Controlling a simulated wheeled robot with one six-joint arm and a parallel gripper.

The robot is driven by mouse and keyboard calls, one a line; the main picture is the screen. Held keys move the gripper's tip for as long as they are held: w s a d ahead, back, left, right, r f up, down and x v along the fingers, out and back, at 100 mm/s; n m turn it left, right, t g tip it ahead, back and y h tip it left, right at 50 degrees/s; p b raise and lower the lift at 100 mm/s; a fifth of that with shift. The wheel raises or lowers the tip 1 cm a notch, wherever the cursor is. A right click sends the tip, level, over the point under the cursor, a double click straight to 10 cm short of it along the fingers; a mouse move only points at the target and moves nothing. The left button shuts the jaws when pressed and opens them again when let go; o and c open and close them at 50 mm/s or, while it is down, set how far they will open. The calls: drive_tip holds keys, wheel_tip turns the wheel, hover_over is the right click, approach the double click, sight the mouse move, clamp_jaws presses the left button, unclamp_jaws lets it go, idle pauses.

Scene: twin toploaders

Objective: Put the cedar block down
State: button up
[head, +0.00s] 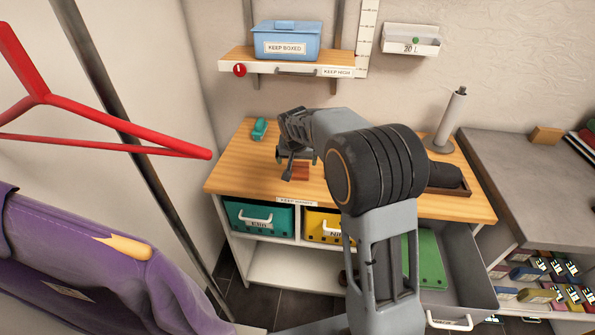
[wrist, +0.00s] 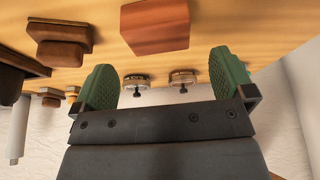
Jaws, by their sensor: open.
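The cedar block, a reddish-brown block (head: 301,172), rests on the wooden worktop (head: 232,163) in the head view. It also shows at the top middle of the wrist view (wrist: 155,27), on the wood surface. My gripper (head: 290,168) is beside the block in the head view and partly hides it. In the wrist view its two green ribbed fingers (wrist: 163,62) are spread wide, with nothing held between them. The block lies just past the fingertips, apart from both.
A teal item (head: 260,128) stands at the worktop's back left. A paper-towel post (head: 450,120) and dark tray (head: 447,187) are at the right. An open drawer (head: 465,270) juts out below. A shelf with a blue box (head: 286,42) hangs above. A red hanger (head: 95,125) is at left.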

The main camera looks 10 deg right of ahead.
sight(298, 166)
drive_tip(key=shift+p+x, duration=0.35)
drive_tip(key=shift+x, duration=2.9)
drive_tip(key=shift+d, duration=0.1)
drive_tip(key=shift+c, duration=0.4)
drive_tip(key=c, duration=0.8)
